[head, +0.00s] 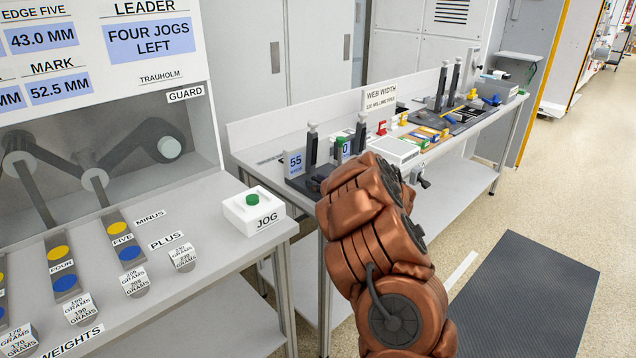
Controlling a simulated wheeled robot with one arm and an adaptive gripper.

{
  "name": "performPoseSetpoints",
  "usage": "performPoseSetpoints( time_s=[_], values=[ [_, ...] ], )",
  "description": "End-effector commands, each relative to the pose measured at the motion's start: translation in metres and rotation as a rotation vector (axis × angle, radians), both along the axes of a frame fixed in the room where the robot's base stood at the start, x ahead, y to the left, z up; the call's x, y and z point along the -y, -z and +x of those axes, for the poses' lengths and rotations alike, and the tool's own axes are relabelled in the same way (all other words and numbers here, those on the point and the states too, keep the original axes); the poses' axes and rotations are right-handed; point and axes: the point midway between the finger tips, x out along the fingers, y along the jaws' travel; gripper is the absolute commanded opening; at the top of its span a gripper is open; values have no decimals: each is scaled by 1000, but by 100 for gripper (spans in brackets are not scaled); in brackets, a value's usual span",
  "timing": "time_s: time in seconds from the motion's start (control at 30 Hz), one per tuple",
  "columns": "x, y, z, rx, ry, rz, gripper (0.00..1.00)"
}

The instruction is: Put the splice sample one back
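I cannot make out which item is splice sample one in the head view. Small red, yellow, blue and orange pieces (426,134) lie on the far bench, too small to read. My copper-coloured arm reaches up from the bottom toward that bench and covers part of its near end. My gripper is not visible; the arm's own links hide whatever is at its end.
The far bench (247,140) bears dark upright fixtures (312,146), displays and a "WEB WIDTH" sign (380,96). At left, the machine table holds a JOG box (267,222) and labelled gram weights (134,283). A dark mat (525,300) lies on open floor at right.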

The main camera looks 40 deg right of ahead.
Motion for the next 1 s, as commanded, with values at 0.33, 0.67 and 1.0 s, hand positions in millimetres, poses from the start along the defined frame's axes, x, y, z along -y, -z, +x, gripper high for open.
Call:
performPoseSetpoints(
  time_s=[0.33,0.67,1.0],
  values=[
    [0,1,0,0,0,-1,39],
    [0,-3,-27,0,3,2,39],
    [0,-13,-71,0,3,1,39]
  ],
)
